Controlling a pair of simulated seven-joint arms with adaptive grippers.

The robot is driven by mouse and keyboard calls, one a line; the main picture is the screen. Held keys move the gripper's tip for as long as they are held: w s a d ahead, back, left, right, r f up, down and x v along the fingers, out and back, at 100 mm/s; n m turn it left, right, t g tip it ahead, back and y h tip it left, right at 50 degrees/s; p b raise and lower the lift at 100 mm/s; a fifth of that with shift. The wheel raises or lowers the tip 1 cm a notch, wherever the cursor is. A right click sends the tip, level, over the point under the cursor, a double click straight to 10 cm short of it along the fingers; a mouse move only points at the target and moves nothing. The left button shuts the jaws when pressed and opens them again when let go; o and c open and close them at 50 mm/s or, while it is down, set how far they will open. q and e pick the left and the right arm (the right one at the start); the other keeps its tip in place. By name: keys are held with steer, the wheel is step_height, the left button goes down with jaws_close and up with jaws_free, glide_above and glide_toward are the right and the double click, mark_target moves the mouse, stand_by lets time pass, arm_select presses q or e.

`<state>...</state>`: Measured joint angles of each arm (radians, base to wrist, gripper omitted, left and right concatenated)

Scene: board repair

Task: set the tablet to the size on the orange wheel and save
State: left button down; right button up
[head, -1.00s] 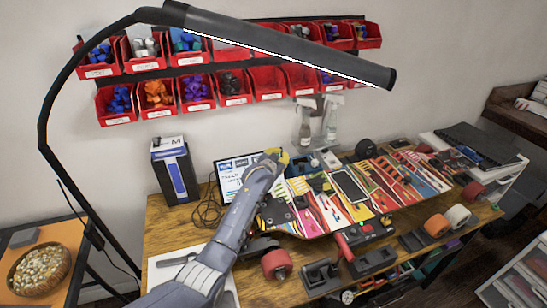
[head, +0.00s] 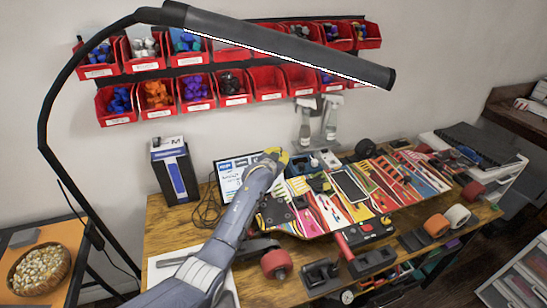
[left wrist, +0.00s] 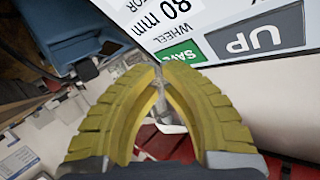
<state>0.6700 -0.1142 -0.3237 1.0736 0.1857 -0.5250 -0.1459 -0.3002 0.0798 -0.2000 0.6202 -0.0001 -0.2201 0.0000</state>
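The tablet (head: 232,176) stands propped at the back left of the workbench, its screen lit. In the left wrist view its screen (left wrist: 215,25) appears upside down, with "80 mm", "WHEEL", a green SAVE button (left wrist: 180,55) and a dark UP button (left wrist: 255,40). My left gripper (head: 278,154) is in front of the tablet's right side. Its yellow fingers meet at the tips (left wrist: 158,68), empty, beside the SAVE button; I cannot tell whether they touch the screen. The orange wheel (head: 436,226) stands at the right front of the bench; its marking is unreadable. My right gripper is out of view.
A colourful skateboard deck (head: 310,214) lies beside my left arm with tools around it. A red wheel (head: 276,264) is near the front edge. A boxed item (head: 175,172) stands left of the tablet. A black lamp (head: 280,50) hangs overhead.

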arm_select(q)
steer(key=shift+s+a+f, duration=0.1)
steer(key=shift+a+f, duration=0.2)
steer(key=shift+s, duration=0.1)
steer(key=shift+s+d+r, duration=0.1)
steer(key=shift+s+d, duration=0.05)
steer(key=shift+s, duration=0.35)
steer(key=shift+d, duration=0.1)
steer(key=shift+s+d+r, duration=0.25)
steer(key=shift+s+r, duration=0.25)
steer(key=shift+s, duration=0.15)
steer(key=shift+s+d+r, duration=0.25)
steer(key=shift+s+r, duration=0.25)
steer(key=shift+s, duration=0.2)
steer(key=shift+s+d+r, duration=0.25)
steer(key=shift+s+r, duration=0.25)
steer(key=shift+s, duration=0.15)
